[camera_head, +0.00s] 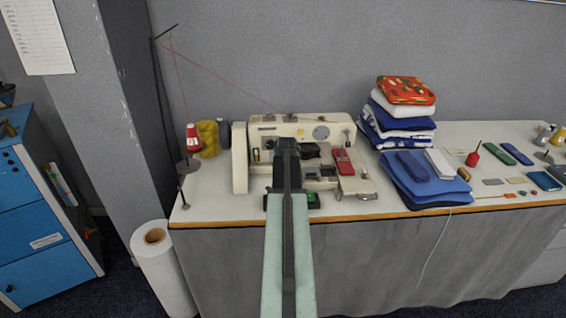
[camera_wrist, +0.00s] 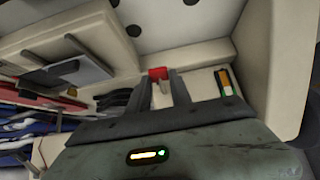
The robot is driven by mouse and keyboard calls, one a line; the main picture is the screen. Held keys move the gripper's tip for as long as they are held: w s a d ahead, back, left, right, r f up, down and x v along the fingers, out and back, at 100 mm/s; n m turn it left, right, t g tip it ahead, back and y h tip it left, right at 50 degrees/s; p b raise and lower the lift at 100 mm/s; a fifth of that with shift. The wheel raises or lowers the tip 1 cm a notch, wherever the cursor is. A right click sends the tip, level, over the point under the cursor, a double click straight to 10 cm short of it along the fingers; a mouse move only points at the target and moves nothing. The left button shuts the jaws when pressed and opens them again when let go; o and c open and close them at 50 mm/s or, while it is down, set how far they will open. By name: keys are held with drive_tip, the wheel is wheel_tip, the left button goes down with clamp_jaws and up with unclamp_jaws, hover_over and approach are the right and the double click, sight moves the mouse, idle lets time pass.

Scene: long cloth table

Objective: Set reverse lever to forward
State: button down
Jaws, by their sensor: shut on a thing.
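The cream sewing machine (camera_head: 238,160) stands on the white table top at the left, and its pale body also fills much of the wrist view (camera_wrist: 205,25). In the wrist view a small red lever end (camera_wrist: 158,73) shows between the dark fingertips of my gripper (camera_wrist: 162,82), which is shut on it. I take it to be the reverse lever; its lower part is hidden by the fingers. In the head view my gripper (camera_head: 286,143) reaches the front of the machine, and my arm hides the lever there. Which way the lever is set cannot be told.
A red thread spool (camera_head: 193,138) on a stand is left of the machine. A red item (camera_head: 343,161) lies at its right. Folded cloths (camera_head: 400,110) and a blue cloth pile (camera_head: 425,190) are farther right. A coloured indicator (camera_wrist: 223,82) is near the fingers.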

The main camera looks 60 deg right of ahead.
drive_tip(key=p, duration=0.1)
drive_tip(key=r+g+y+p, duration=0.1)
drive_tip(key=p, duration=0.1)
drive_tip(key=r+y+p, duration=0.1)
drive_tip(key=shift+w+d+g+p, duration=0.3)
drive_tip(key=shift+w+d+r+g+y+p, duration=0.2)
drive_tip(key=shift+g+y+p, duration=0.3)
drive_tip(key=shift+y+p, duration=0.35)
drive_tip(key=shift+d+r+g+y+p, duration=0.1)
drive_tip(key=shift+r+g+y+p, duration=0.2)
drive_tip(key=shift+g+y+p, duration=0.35)
drive_tip(key=c, duration=1.2)
unclamp_jaws()
drive_tip(key=shift+o, duration=0.2)
wheel_tip(320, 180, up, 8)
drive_tip(key=a+p, duration=0.1)
drive_tip(key=p, duration=0.7)
drive_tip(key=shift+s, duration=0.4)
